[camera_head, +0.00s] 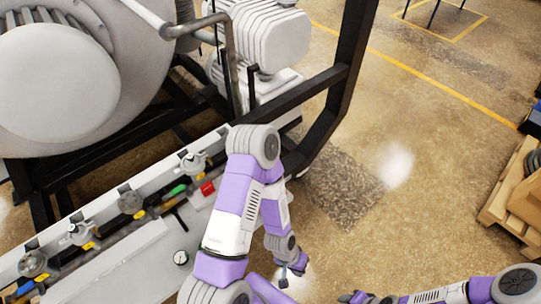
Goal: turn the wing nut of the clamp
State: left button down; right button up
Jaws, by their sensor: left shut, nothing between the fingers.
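I cannot make out the clamp's wing nut for certain. Several small metal fittings sit in a row along the furnace's lower frame; the nearest to my arm is a grey one with side lugs (194,162), and another is a similar winged fitting (79,233). My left gripper (290,278) is small in view, pointing down over the floor to the right of the frame, shut and empty, well apart from the fittings. My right gripper (355,297) is at the bottom edge, partly cut off, and its jaws are unclear.
The large furnace vessel (60,85) fills the upper left. A gauge (181,257) sits on the grey panel. A pallet (503,200) stands at right. The floor between is clear.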

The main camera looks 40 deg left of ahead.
aim_at(181, 171)
jog(key=z, duration=0.45)
jog(key=k, duration=0.9)
jog(key=u, duration=1.8)
